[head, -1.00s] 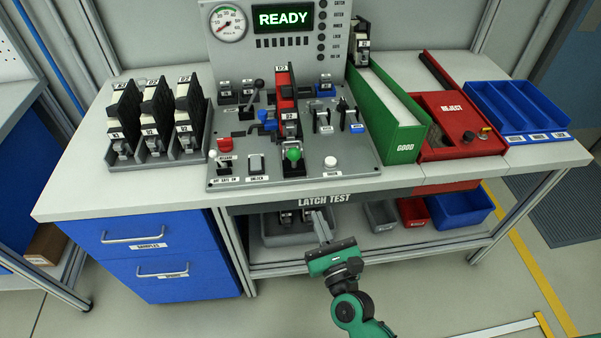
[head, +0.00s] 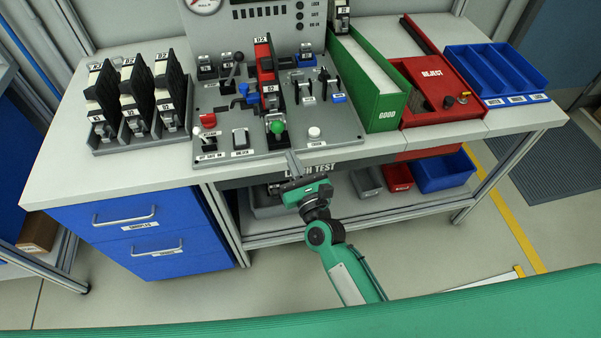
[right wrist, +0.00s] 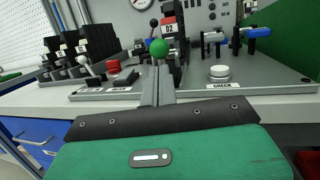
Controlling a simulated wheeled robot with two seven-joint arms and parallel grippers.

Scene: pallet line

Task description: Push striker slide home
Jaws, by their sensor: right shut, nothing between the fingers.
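The latch test fixture (head: 345,146) is a grey plate at the front middle of the bench. A black and red unit labelled D2 (head: 266,68) stands in it. A slide with a green ball knob (head: 277,127) faces the bench's front edge; I take it for the striker slide. My right gripper (head: 292,160) is shut and empty, its fingers just in front of the knob and a little right of it. In the right wrist view the shut fingers (right wrist: 158,86) point towards the green knob (right wrist: 159,48); I cannot tell whether they touch. My left gripper is out of view.
A white CHECK button (head: 314,132) is right of the slide and a red-capped switch (head: 208,120) left. A rack of several black units (head: 95,145) stands left. The green GOOD bin (head: 387,114), red REJECT box (head: 415,70) and blue tray (head: 510,90) stand right.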

